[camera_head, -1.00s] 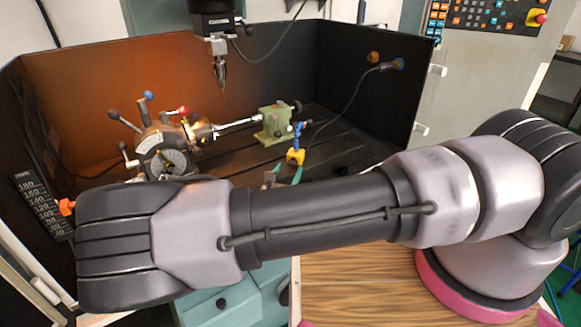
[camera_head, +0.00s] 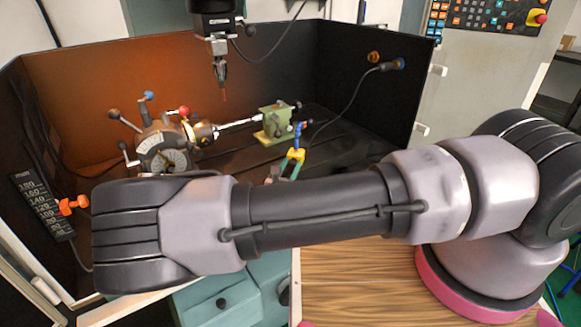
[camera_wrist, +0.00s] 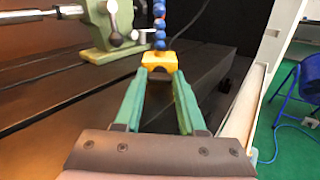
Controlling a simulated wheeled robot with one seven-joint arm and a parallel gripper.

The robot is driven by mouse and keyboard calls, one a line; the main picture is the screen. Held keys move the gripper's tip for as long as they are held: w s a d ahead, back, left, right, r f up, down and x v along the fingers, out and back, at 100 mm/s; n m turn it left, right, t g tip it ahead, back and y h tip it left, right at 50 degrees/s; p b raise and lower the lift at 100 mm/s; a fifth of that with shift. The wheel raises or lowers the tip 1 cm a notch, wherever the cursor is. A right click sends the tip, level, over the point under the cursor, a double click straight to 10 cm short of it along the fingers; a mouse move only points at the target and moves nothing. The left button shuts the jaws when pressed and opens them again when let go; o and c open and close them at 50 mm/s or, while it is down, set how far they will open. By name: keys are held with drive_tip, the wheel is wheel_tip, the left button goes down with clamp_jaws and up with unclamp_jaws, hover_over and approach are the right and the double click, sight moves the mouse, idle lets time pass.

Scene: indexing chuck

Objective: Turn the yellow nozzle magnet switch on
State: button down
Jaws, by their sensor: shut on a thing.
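The yellow magnet base (camera_head: 295,154) of the nozzle stands on the dark machine bed, with the blue jointed nozzle (camera_head: 299,130) rising from it. In the wrist view the yellow base (camera_wrist: 159,62) is at the tips of my green fingers, and the blue nozzle (camera_wrist: 159,24) stands above it. My gripper (camera_wrist: 160,74) is shut on the yellow base, one finger toward each side. In the head view my forearm hides most of the gripper. The switch's position is too small to tell.
A green tailstock (camera_head: 275,122) stands just behind the nozzle. The indexing chuck (camera_head: 165,148) with several ball-ended levers is to the left. A spindle tool (camera_head: 221,75) hangs above the bed. A dark enclosure wall (camera_head: 368,95) closes the right side.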

drive_tip(key=m, duration=0.3)
drive_tip(key=shift+m, duration=0.3)
drive_tip(key=shift+c, duration=2.4)
unclamp_jaws()
drive_tip(key=shift+s, duration=0.1)
drive_tip(key=v, duration=1)
drive_tip(key=shift+s, duration=0.35)
